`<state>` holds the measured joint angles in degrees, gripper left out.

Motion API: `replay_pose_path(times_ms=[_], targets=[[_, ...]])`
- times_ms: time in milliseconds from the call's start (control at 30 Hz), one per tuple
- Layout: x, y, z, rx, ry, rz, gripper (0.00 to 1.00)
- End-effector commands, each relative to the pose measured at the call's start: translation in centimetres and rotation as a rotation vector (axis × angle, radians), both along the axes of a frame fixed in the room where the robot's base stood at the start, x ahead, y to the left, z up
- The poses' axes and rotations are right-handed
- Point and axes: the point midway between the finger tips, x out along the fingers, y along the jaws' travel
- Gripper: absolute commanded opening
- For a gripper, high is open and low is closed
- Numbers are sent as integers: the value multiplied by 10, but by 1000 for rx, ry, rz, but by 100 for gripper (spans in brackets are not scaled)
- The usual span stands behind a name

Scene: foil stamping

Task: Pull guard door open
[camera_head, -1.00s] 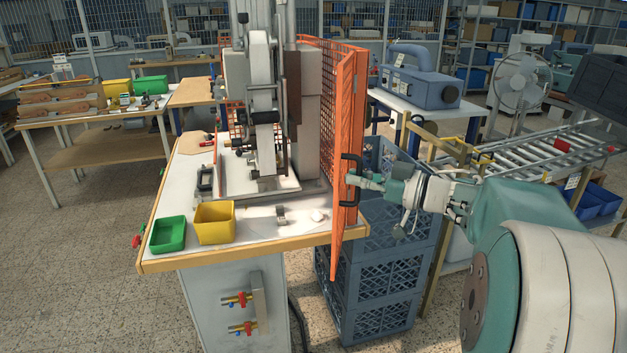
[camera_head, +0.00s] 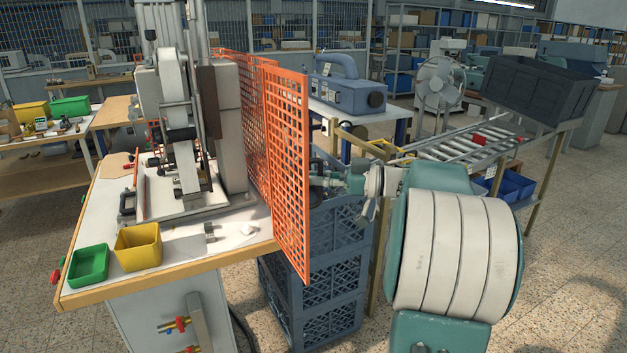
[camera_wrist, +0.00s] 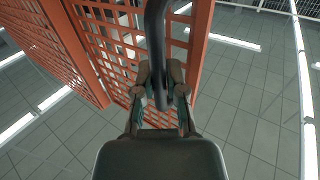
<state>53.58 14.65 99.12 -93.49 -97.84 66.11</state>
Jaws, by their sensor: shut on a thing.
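The guard door (camera_head: 288,165) is an orange mesh panel at the right edge of the machine table, its broad mesh face showing in the head view. In the wrist view its orange frame (camera_wrist: 201,40) and mesh fill the upper left. My gripper (camera_wrist: 161,95) is shut on the handle, one finger on each side.
The stamping machine (camera_head: 180,110) stands on the table left of the door, with green (camera_head: 89,265) and yellow (camera_head: 138,246) bins in front. Blue crates (camera_head: 335,265) are stacked under the door and my gripper. A roller conveyor (camera_head: 455,146) is behind my arm. Floor at right is clear.

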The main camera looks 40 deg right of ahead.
Motion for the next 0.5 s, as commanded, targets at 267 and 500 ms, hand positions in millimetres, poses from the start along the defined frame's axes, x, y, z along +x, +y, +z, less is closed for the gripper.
replay_pose_path(times_ms=[267, 500], targets=[[0, 0, 1, 1, -1, -1, 0], [0, 0, 0, 1, -1, 0, 51]])
